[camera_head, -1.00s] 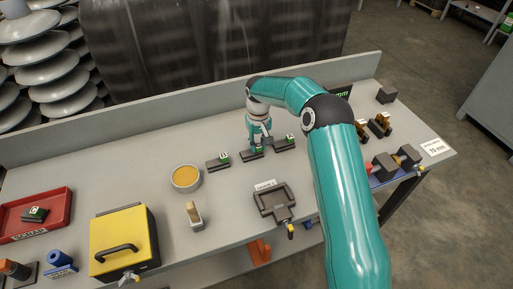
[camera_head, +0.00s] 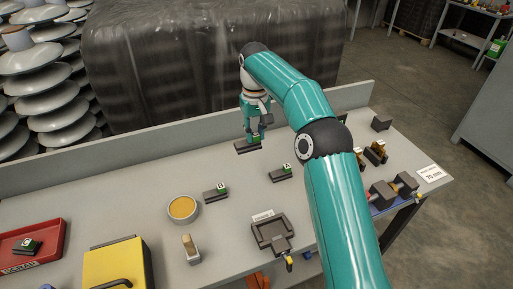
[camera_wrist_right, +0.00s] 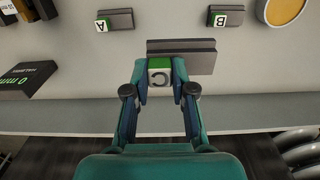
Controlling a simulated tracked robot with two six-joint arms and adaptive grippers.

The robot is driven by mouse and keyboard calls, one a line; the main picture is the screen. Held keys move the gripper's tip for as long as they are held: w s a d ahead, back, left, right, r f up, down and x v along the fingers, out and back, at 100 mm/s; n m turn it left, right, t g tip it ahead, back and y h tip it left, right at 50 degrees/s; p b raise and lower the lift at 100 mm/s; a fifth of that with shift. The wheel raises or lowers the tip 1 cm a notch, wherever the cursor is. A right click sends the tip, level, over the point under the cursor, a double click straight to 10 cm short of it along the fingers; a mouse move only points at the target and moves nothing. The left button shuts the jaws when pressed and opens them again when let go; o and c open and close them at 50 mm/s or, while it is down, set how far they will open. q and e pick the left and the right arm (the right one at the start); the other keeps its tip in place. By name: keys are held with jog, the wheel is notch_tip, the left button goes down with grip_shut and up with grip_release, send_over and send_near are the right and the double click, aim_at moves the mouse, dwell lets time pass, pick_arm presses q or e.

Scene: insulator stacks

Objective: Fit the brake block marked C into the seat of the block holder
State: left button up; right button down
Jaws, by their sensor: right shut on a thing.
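The brake block marked C (camera_wrist_right: 190,57) is dark, with a green and white tag whose letter C reads in the right wrist view. My right gripper (camera_wrist_right: 159,88) is shut on its tagged part. In the head view my right gripper (camera_head: 253,136) holds block C (camera_head: 246,147) up near the back of the bench, seemingly clear of the top. The block holder (camera_head: 273,247), a dark frame with a yellow-tipped lever, sits at the front middle, and its seat looks empty. Block A (camera_wrist_right: 115,19) and block B (camera_wrist_right: 213,17) lie on the bench. My left gripper is not in view.
A bowl of yellow-orange contents (camera_head: 183,208) and a wooden-handled brush (camera_head: 191,248) stand left of the holder. A yellow box (camera_head: 117,265) and a red scrap tray (camera_head: 50,241) are further left. A low wall (camera_head: 150,147) runs along the back. Fixtures (camera_head: 383,193) crowd the right end.

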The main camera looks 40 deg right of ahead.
jog(key=shift+w+r, duration=0.15)
jog(key=shift+r, duration=0.8)
jog(key=shift+a+f, duration=0.2)
jog(key=shift+f, duration=0.3)
jog(key=s+a+r+b, duration=0.1)
jog(key=s+a+b, duration=0.15)
jog(key=s, duration=0.75)
jog(key=s+a+r+b, duration=0.1)
jog(key=s+a+b, duration=0.15)
jog(key=s, duration=0.65)
jog(key=b, duration=0.2)
send_over(279, 228)
notch_tip(279, 228, down, 20)
jog(key=shift+r, duration=0.25)
jog(key=shift+f, duration=0.2)
jog(key=c, duration=1)
grip_release()
jog(key=shift+r, duration=0.1)
jog(key=shift+o, duration=0.2)
